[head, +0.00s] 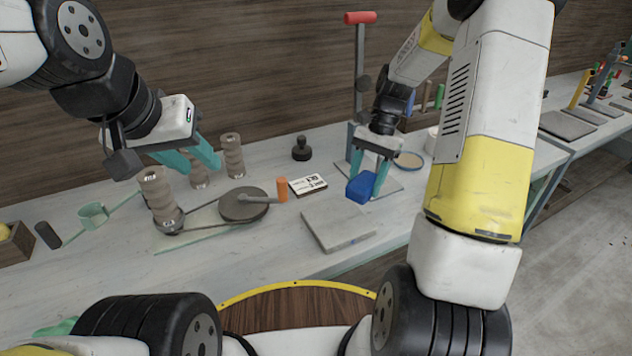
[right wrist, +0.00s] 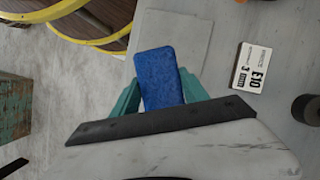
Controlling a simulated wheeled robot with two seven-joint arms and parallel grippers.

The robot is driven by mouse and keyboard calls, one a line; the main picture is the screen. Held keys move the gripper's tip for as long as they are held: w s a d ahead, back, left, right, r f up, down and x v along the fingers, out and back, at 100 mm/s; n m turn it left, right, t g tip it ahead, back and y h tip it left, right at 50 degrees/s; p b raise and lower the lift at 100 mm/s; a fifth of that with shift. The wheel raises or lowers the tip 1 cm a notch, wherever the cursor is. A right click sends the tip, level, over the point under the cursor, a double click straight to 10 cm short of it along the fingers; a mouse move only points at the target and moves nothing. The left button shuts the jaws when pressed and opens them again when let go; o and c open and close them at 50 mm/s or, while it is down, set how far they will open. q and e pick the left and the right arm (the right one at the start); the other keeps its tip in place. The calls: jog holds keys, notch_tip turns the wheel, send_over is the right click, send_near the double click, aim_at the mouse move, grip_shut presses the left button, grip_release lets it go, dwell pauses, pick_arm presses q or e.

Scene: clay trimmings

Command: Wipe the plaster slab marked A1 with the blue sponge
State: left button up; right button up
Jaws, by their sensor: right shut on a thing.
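The blue sponge (head: 360,187) is held between the teal fingers of my right gripper (head: 371,176), above the table. The sponge also shows in the right wrist view (right wrist: 160,78), gripped between both fingers. A flat grey plaster slab (head: 338,229) lies on the table just in front of and below the sponge; the two look apart. The slab also shows behind the sponge in the right wrist view (right wrist: 190,35). I cannot read an A1 mark on it. My left gripper (head: 204,166) is open and empty, above the table near the grey-brown stacked columns.
A white printed card (head: 308,185) lies behind the slab. A round grey disc (head: 243,204) and an orange-handled tool (head: 282,189) are left of it. A red-handled post (head: 359,80) stands behind the sponge. Bare tabletop (head: 270,245) lies left of the slab.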

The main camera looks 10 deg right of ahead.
jog(key=shift+r, duration=0.95)
